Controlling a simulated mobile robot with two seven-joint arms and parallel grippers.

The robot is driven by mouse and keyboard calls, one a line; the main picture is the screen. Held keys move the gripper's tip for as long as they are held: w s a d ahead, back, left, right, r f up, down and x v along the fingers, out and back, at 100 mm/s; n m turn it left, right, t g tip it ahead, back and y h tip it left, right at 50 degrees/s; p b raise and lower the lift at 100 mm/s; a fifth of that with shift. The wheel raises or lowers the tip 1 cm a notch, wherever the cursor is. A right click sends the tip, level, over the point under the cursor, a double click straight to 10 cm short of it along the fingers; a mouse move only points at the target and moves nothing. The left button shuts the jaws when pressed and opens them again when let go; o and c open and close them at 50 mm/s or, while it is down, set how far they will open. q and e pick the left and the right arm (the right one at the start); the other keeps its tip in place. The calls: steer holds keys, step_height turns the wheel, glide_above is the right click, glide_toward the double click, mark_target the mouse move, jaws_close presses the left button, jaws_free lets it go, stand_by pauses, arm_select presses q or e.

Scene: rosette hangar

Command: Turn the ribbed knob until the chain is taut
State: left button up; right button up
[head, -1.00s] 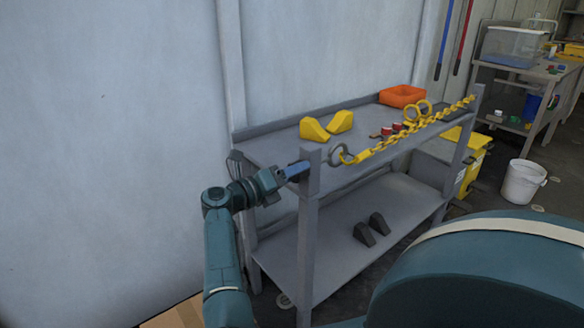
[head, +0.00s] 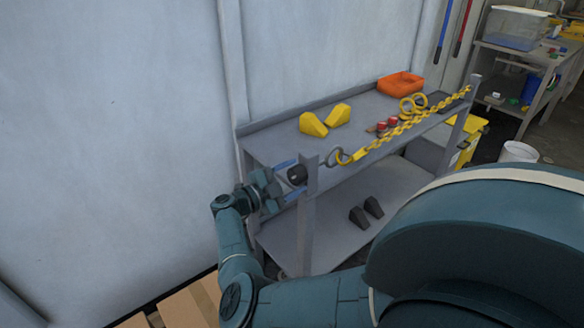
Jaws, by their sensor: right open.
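The dark knob (head: 297,175) sits on the outer side of the near corner post (head: 312,178) of a grey shelf bench. Its ribs are too small to make out. A grey eye (head: 333,157) on the other side of the post meets the yellow chain (head: 405,126), which runs to the far post. The chain looks nearly straight; I cannot tell whether any slack is left. My right gripper (head: 287,179) is open just left of the knob, its blue fingers apart, one above and one below it. I cannot tell whether they touch it. My left gripper is out of view.
Yellow wedges (head: 326,119), an orange tray (head: 401,83) and small red items lie on the bench top (head: 280,145). Dark wedges (head: 366,211) lie on the lower shelf (head: 330,240). A white bucket (head: 519,152) stands at right. The wall is close behind the bench.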

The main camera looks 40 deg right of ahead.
steer(key=shift+n, duration=0.7)
steer(key=n+p, duration=0.2)
steer(key=n, duration=0.1)
steer(key=shift+r+n, duration=0.25)
steer(key=shift+n, duration=0.05)
steer(key=n+p, duration=0.1)
steer(key=n, duration=0.2)
steer(key=shift+f, duration=0.1)
steer(key=shift+f+n, duration=0.15)
steer(key=shift+n, duration=0.65)
